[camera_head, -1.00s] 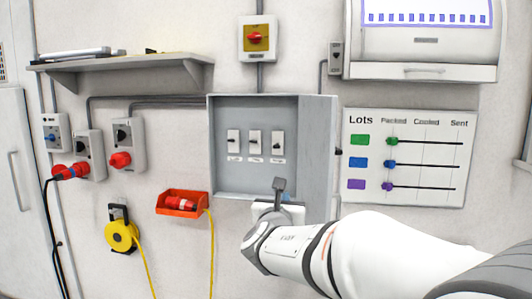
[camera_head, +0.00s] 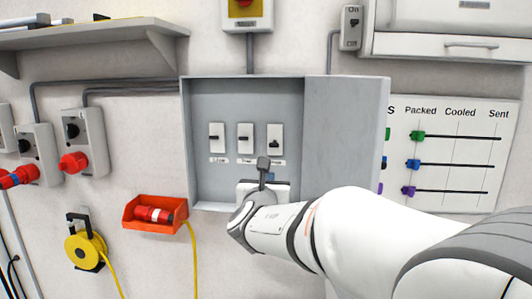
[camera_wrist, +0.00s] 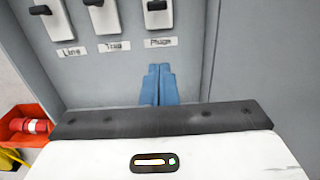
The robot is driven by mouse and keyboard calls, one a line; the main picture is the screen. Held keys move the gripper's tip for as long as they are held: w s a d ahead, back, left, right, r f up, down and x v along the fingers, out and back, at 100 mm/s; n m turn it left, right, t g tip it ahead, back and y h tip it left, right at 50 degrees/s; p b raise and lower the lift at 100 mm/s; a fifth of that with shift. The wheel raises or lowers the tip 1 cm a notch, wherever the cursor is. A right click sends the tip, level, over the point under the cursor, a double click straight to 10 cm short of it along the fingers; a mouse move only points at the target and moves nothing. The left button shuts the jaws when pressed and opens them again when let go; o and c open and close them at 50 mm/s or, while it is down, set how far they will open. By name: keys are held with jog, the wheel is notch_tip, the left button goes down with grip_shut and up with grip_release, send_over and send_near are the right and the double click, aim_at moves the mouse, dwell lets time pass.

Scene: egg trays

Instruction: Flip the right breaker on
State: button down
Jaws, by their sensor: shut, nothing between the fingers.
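The right breaker (camera_head: 275,138) is a white switch with a dark lever, labelled "Plugs", in the open grey panel box. Its lever sits lower than the levers of the left breaker (camera_head: 217,137) and middle breaker (camera_head: 245,137). The right breaker (camera_wrist: 159,18) shows at the top of the wrist view, its top cut off. My gripper (camera_wrist: 159,68) is shut and empty, its blue fingers together just below the "Plugs" label and apart from the breaker. In the head view, my wrist mostly hides the fingers.
The grey panel box (camera_head: 344,125) has raised side walls around the breakers; its right side stands close to my arm. An orange holder (camera_head: 130,216) hangs at lower left beside a yellow reel (camera_head: 85,250). A lots board (camera_head: 455,205) is on the right.

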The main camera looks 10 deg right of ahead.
aim_at(275, 161)
jog(key=p+x, duration=0.2)
jog(key=x, duration=0.8)
jog(key=r+p, duration=0.1)
jog(key=s+r, duration=0.1)
jog(key=r, duration=0.1)
jog(key=shift+a+r+p, duration=0.15)
jog(key=shift+a+p, duration=0.05)
jog(key=shift+p, duration=0.15)
jog(key=shift+r, duration=0.15)
jog(key=shift+r, duration=0.1)
